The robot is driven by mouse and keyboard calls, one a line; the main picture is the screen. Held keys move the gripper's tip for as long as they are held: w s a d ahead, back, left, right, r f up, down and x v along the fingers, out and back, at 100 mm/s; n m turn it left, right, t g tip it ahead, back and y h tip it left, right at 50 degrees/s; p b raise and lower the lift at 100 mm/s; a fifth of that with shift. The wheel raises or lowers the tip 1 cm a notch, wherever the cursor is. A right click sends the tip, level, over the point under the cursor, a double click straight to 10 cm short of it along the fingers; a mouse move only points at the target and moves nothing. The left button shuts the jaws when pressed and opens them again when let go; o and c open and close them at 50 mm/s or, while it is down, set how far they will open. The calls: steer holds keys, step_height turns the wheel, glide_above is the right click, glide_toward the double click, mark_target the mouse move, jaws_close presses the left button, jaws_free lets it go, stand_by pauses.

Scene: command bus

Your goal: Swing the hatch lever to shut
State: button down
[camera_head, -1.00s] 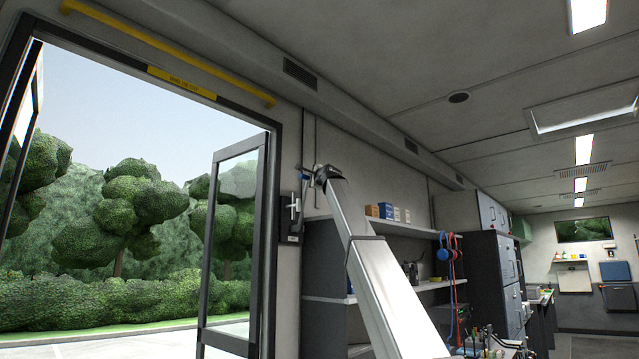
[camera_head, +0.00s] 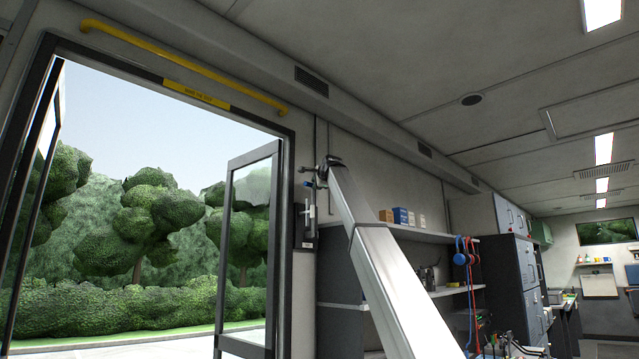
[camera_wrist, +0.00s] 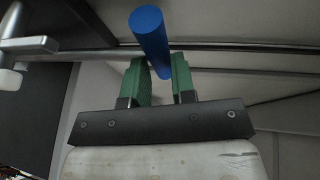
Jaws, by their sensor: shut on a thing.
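The hatch lever's blue round grip (camera_wrist: 150,38) sits between the two green fingers of my gripper (camera_wrist: 161,72) in the wrist view. The fingers are closed on it, and its free end sticks out past them. In the head view a small blue part (camera_head: 309,184) shows beside my gripper (camera_head: 322,174), high on the wall to the right of the open doorway. The lever's pivot and the finger contact are too small or hidden there to make out.
A glazed door (camera_head: 249,250) stands open left of my arm. A dark wall box with a white handle (camera_head: 310,214) is just below my gripper. Shelves (camera_head: 418,236) stand to the right. A yellow rail (camera_head: 190,62) runs above the doorway.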

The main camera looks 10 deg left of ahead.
steer(key=shift+w+a+r, duration=0.25)
steer(key=shift+w+a, duration=0.6)
steer(key=shift+w, duration=0.15)
steer(key=c, duration=0.8)
jaws_free()
steer(key=shift+a, duration=0.1)
steer(key=shift+s, duration=0.1)
steer(key=v, duration=1.3)
steer(key=shift+d+r, duration=0.2)
steer(key=shift+d, duration=0.15)
